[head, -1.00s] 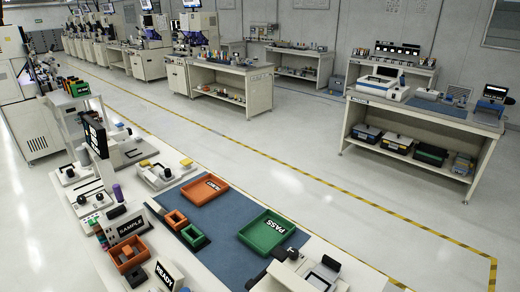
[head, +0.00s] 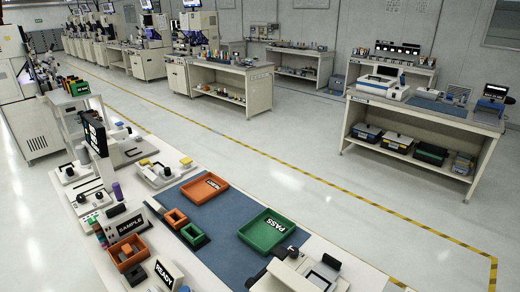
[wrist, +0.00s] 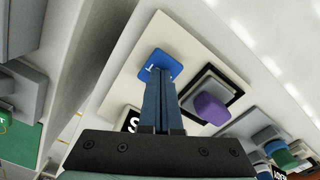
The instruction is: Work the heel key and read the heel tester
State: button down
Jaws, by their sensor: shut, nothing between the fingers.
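My gripper (wrist: 168,75) is shut with nothing between its fingers in the wrist view. Its tips overlap the near edge of a square blue key (wrist: 157,60) with a white mark, set on a pale panel (wrist: 187,45). I cannot tell whether they touch or press it. No readable heel tester display shows in the wrist view. In the head view my gripper is not seen, and I cannot pick out the blue key. A small screen (head: 495,91) stands on the right-hand bench; its text is too small to read, and I cannot tell whether it is the tester.
In the wrist view, a purple knob (wrist: 210,107) on a dark-framed grey base sits right of the fingers. A black label (wrist: 131,121) is partly hidden. In the head view, an orange tray (head: 205,188) and a green PASS tray (head: 267,232) lie on a blue mat.

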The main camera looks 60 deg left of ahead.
jog(key=shift+r, duration=0.4)
jog(key=shift+p, duration=0.3)
notch_tip(320, 180, up, 5)
jog(key=p, duration=0.5)
jog(key=shift+r, duration=0.1)
notch_tip(320, 180, up, 13)
jog(key=b, duration=0.1)
jog(key=shift+b, duration=0.35)
dwell(0.8)
